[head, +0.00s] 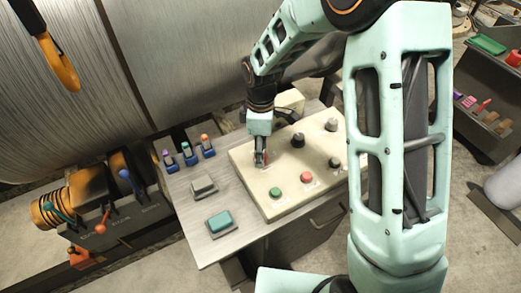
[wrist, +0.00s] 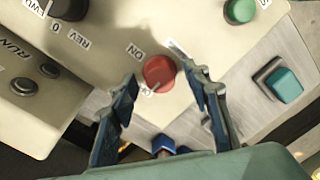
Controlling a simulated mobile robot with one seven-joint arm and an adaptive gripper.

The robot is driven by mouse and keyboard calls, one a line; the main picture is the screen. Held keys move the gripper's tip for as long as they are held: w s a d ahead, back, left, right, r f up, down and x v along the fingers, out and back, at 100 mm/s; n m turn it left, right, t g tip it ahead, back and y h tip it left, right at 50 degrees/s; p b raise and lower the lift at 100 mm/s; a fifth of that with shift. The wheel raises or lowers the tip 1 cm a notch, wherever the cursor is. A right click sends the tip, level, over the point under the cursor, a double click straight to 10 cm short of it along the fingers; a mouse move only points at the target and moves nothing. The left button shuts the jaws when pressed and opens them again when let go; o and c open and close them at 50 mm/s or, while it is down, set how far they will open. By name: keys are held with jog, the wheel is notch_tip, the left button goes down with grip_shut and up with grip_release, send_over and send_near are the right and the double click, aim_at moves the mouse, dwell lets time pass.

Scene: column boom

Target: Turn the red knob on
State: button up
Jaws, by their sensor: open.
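The red knob (wrist: 159,73) sits on the cream panel (wrist: 110,75), with an ON label up and to its left. A second label below left of it is partly hidden by a finger. A pale mark on the knob points down-left, toward that label. My gripper (wrist: 159,74) is open, with one finger on each side of the knob in the wrist view. I cannot tell whether either finger touches it. In the head view, my gripper (head: 262,163) is low over the panel's left corner and mostly hides the knob.
Small coloured levers (head: 187,152) line the far left.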

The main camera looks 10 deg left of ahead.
jog(key=shift+f, duration=0.25)
jog(key=c, duration=1.2)
jog(key=shift+o, duration=0.2)
